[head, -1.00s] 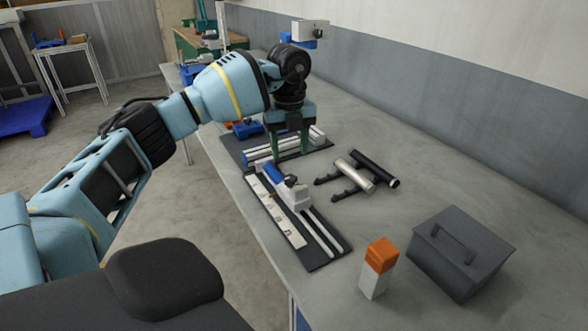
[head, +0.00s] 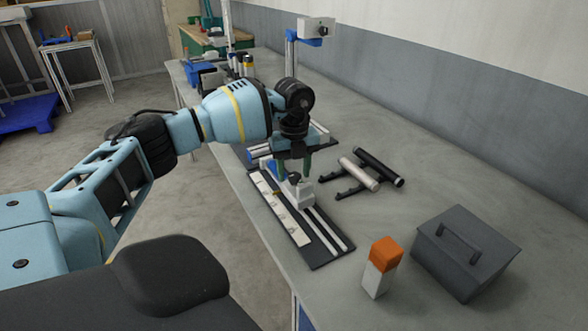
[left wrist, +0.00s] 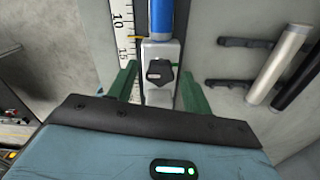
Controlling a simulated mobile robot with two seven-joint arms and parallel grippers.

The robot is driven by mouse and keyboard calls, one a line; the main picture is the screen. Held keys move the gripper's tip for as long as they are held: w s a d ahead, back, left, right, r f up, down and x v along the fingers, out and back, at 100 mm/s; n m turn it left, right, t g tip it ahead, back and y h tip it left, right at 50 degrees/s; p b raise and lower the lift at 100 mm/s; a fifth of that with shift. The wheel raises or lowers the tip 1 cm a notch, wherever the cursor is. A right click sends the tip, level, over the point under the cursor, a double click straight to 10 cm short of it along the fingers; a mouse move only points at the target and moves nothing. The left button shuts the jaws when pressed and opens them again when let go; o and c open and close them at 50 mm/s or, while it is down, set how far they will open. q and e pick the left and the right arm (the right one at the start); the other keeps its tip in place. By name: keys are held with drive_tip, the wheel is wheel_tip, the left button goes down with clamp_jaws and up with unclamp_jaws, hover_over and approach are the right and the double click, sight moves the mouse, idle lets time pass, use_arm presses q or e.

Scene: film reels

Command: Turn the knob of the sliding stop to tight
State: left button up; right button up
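The sliding stop (head: 303,193) is a light grey block on a two-rod rail with a printed scale (head: 280,208). Its black knob (left wrist: 159,72) sits on top of the block in the left wrist view, with the block (left wrist: 158,96) around it and a blue cylinder (left wrist: 161,16) just beyond. My left gripper (head: 293,172) points down over the stop. In the left wrist view its green fingers (left wrist: 158,80) are spread apart, one on each side of the knob, with gaps visible. The blue cylinder is mostly hidden by the gripper in the head view.
A silver tube (head: 359,174) and a black tube (head: 380,168) lie on dark brackets right of the rail. An orange-and-white box (head: 380,280) and a dark grey lidded box (head: 466,252) stand nearer. A second rail lies behind my gripper. Bare tabletop lies to the right.

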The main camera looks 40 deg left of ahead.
use_arm(q)
drive_tip(key=c, duration=0.8)
drive_tip(key=shift+c, duration=0.2)
